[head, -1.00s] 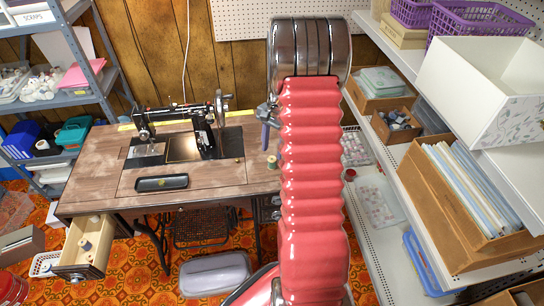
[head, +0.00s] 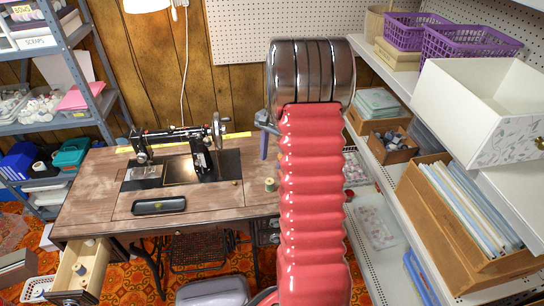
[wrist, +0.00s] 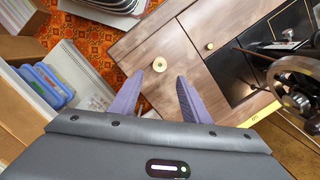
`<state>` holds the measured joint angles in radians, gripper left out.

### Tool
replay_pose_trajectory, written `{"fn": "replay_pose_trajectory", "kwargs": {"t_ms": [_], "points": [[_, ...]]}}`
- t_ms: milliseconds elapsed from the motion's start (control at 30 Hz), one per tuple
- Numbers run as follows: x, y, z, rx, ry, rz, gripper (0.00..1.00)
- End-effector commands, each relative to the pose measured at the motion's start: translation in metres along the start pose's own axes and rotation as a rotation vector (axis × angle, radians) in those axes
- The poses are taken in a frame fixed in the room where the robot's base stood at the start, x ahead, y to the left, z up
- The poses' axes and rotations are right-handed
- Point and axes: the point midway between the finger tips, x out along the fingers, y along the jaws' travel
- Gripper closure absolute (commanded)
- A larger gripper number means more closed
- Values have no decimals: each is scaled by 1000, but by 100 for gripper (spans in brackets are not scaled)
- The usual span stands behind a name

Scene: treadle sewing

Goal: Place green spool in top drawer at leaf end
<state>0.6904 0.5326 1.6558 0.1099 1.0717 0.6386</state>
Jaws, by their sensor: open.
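The green spool (head: 270,184) stands upright near the right end of the wooden sewing table (head: 100,196). From above in the wrist view, it shows as a pale round top (wrist: 159,64) with a dark centre. My gripper (wrist: 160,76) is open and empty, its two purple fingers apart, with the spool just past the gap between their tips. In the head view my gripper (head: 263,148) hangs above and behind the spool, mostly hidden by my red arm. An open drawer (head: 64,268) at the table's left end holds several spools.
A black sewing machine (head: 185,143) stands on the table, with a dark tray (head: 159,205) in front. A shelf with boxes and purple baskets (head: 470,45) lines the right side. A grey metal rack (head: 62,60) stands at left.

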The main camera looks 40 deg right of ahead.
Motion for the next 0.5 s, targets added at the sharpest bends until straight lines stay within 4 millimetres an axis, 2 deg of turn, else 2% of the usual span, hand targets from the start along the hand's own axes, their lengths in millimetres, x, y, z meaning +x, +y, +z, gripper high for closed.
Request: {"fn": "replay_pose_trajectory", "kwargs": {"t_ms": [267,367,500], "points": [[-3,-1,3,-9,4,-2,57],[-11,-5,12,-38,16,-7,57],[-31,-11,38,-117,46,-18,57]]}}
